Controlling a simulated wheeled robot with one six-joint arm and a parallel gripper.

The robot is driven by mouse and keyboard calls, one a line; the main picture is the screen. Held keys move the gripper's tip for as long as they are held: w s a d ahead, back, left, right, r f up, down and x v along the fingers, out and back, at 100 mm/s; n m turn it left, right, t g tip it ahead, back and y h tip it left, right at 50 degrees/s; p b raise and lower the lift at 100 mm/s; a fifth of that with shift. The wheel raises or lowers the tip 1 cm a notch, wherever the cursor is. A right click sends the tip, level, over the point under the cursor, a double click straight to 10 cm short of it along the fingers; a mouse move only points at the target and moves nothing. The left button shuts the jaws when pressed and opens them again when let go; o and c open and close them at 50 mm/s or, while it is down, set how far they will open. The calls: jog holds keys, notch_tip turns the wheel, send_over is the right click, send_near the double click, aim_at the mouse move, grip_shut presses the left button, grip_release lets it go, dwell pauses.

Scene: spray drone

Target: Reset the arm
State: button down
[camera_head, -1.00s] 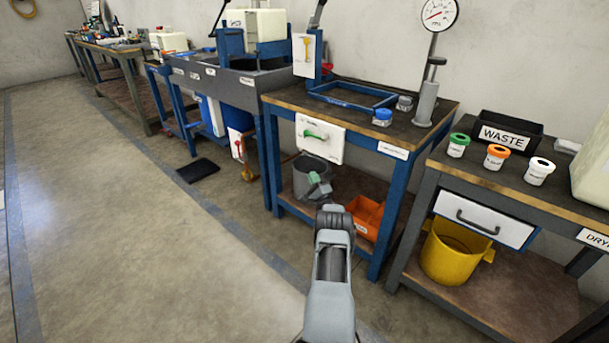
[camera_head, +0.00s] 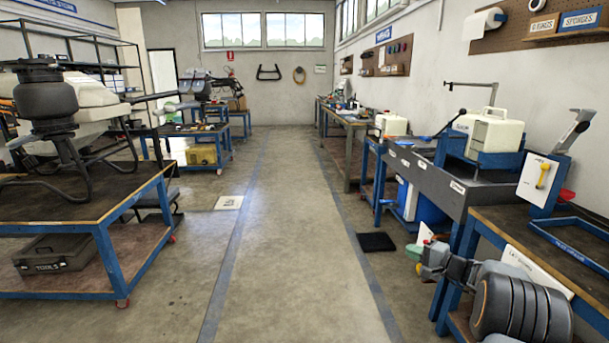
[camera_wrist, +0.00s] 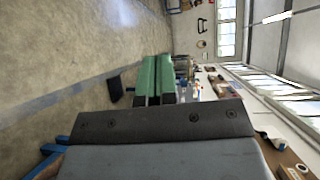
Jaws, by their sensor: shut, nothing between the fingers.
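My arm (camera_head: 515,305) is folded low at the right of the head view, in front of the blue-framed bench.
The blue-framed bench (camera_head: 590,262) and grey sink bench (camera_head: 440,180) line the right wall. A wide aisle (camera_head: 290,240) is clear. A drone (camera_head: 65,110) stands on the left cart (camera_head: 60,215). A black mat (camera_head: 376,242) lies on the floor.

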jog(key=s+a+r+n+g+h+p, duration=0.3)
jog(key=s+a+r+n+g+p, duration=0.5)
jog(key=s+a+r, duration=0.9)
jog(key=s+r+n+g+h+p, duration=0.1)
jog(key=s+r+h+p, duration=0.3)
jog(key=s, duration=1.2)
jog(key=n+h+p, duration=0.1)
jog(key=h+p, duration=0.2)
jog(key=p, duration=0.3)
jog(key=shift+a+n+p, duration=0.25)
jog(key=shift+n+p, duration=0.05)
jog(key=shift+p, duration=0.1)
